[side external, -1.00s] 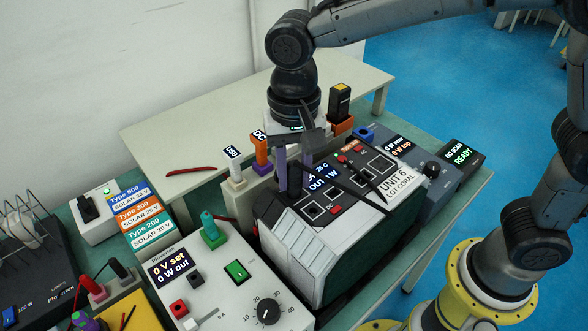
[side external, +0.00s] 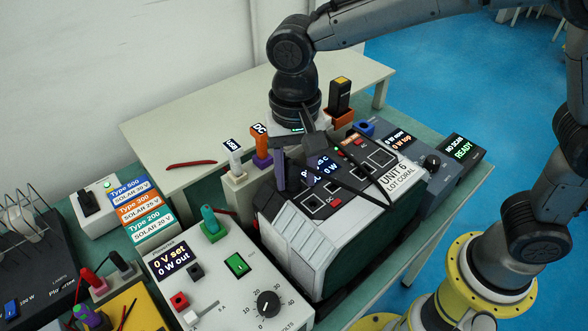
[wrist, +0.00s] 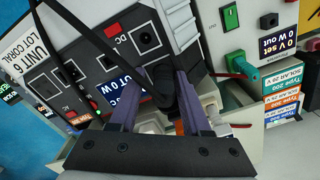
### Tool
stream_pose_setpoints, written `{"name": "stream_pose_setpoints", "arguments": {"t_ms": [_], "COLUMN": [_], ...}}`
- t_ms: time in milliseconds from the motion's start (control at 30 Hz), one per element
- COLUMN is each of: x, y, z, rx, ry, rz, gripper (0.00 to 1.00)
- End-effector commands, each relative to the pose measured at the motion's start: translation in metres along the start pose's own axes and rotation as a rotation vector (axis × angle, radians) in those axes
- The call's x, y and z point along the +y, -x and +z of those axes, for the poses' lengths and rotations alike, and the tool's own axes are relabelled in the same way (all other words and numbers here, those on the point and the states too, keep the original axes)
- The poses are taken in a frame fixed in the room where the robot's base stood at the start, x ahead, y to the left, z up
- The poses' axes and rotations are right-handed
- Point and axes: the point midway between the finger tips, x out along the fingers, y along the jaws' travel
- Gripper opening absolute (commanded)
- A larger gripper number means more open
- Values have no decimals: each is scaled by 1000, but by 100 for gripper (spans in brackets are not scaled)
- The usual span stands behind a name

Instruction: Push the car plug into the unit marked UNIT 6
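The unit marked UNIT 6 (side external: 402,172) is a grey and white box with a display and dark sockets, one group marked DC, on its top panel. It also shows in the wrist view (wrist: 85,28). My gripper (side external: 287,185) is over the panel's left end. In the wrist view its two purple fingers (wrist: 157,85) close around a dark body that looks like the car plug (wrist: 164,92). A black lead runs from it across the panel. The plug's tip is hidden, and I cannot tell whether it touches the panel.
A holder behind the unit carries a white USB plug (side external: 233,155) and an orange DC plug (side external: 260,140). A black block with a yellow top (side external: 340,95) stands behind. A power supply (side external: 225,265) sits in front left. The pale back shelf (side external: 215,120) is mostly clear.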

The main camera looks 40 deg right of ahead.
Motion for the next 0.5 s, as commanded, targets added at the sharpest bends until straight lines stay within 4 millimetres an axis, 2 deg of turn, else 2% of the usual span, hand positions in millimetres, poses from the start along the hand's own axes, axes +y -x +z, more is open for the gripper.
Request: {"name": "stream_pose_setpoints", "arguments": {"t_ms": [500], "x": [-3], "y": [0], "z": [0], "rx": [0], "ry": [1], "rz": [-7], "gripper": [66]}}
